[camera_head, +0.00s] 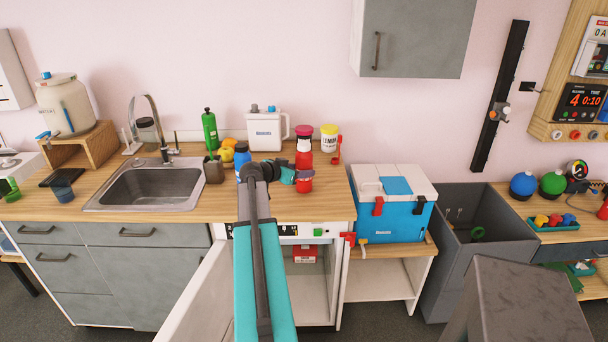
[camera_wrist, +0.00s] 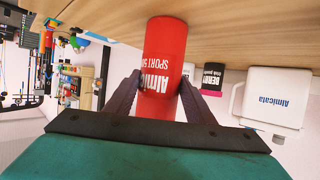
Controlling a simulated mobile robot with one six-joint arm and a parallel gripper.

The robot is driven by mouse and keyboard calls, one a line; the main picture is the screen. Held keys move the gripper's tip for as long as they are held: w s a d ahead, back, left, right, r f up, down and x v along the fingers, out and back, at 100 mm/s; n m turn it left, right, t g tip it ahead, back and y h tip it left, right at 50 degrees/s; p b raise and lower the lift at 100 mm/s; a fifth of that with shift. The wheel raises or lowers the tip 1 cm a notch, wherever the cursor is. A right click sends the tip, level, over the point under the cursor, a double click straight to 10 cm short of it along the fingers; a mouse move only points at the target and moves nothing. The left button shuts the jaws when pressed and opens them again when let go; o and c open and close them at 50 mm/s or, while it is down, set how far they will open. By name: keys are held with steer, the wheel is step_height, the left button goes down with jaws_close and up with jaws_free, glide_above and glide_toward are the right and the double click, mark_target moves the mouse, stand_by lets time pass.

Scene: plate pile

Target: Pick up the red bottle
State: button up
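In the wrist view, which is upside down, the bottle (camera_wrist: 162,60) lies between the two dark fingers of my gripper (camera_wrist: 160,85). Both fingers appear to press against its sides, so the gripper looks shut on it. In the head view my gripper (camera_head: 303,175) reaches it from the left, around its middle. I cannot tell whether its base touches the counter.
A white jug (camera_head: 264,131), a green bottle (camera_head: 210,130) and a blue bottle (camera_head: 242,158) stand nearby. A yellow jar (camera_head: 329,140) and a pink-lidded jar (camera_head: 303,130) are behind. A sink (camera_head: 150,188) is left, a blue-white cooler (camera_head: 393,205) right.

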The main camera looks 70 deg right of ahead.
mark_target(298, 162)
steer(key=c, duration=0.5)
steer(key=shift+o, duration=0.2)
steer(key=shift+r, duration=0.25)
steer(key=shift+r+b, duration=0.8)
steer(key=shift+r, duration=0.6)
steer(key=w+a+r+b, duration=0.1)
steer(key=w+a+b, duration=0.1)
steer(key=a, duration=0.5)
steer(key=w+a+b, duration=0.2)
steer(key=a, duration=0.6)
steer(key=shift+w+a+r, duration=0.15)
steer(key=shift+a+r, duration=0.05)
steer(key=shift+r, duration=0.2)
